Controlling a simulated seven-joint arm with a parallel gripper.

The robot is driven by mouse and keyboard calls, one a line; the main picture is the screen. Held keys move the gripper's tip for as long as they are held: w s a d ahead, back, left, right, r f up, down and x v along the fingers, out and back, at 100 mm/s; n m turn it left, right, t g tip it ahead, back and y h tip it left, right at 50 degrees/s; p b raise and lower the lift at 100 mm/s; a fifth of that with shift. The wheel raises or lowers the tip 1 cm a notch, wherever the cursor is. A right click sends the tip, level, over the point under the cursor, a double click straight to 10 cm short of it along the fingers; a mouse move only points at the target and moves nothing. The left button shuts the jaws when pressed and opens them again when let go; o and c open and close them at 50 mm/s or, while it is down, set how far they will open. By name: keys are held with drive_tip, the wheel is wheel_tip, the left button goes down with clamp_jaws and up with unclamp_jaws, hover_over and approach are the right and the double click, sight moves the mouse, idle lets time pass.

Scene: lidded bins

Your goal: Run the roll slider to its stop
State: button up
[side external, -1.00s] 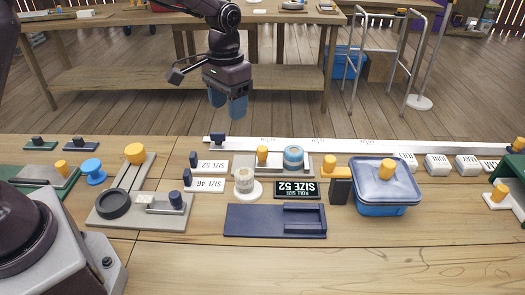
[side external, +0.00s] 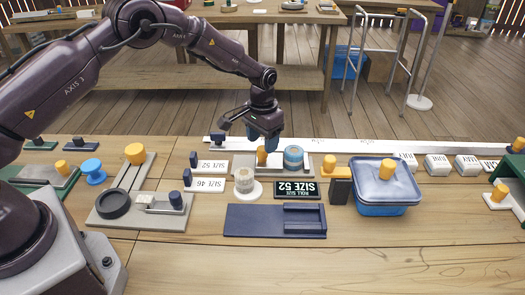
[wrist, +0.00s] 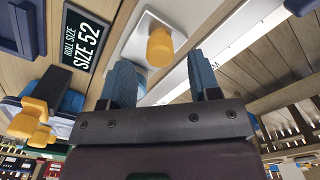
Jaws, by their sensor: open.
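A pale grey slider base (side external: 278,168) carries an upright yellow knob (side external: 262,156) and a blue-and-white roll (side external: 293,158) to its right. I cannot tell for certain which part is the roll slider. My gripper (side external: 263,142) is open and empty, pointing down just above and behind the yellow knob. In the wrist view the yellow knob (wrist: 160,48) shows beyond the gap between my blue fingers (wrist: 163,75), with no visible contact. The roll is partly hidden behind one finger there.
A long white ruler (side external: 340,147) with a dark blue knob (side external: 218,140) runs behind the base. A SIZE 52 sign (side external: 299,188), a cream roll (side external: 244,180) and a yellow-topped dark block (side external: 340,188) stand nearby. A lidded blue bin (side external: 385,205) is to the right.

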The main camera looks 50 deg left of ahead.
sight(262, 148)
drive_tip(key=shift+f, duration=2.05)
drive_tip(key=c, duration=0.9)
drive_tip(key=shift+s+a, duration=0.95)
drive_tip(key=o, duration=0.9)
wheel_tip(262, 148, up, 13)
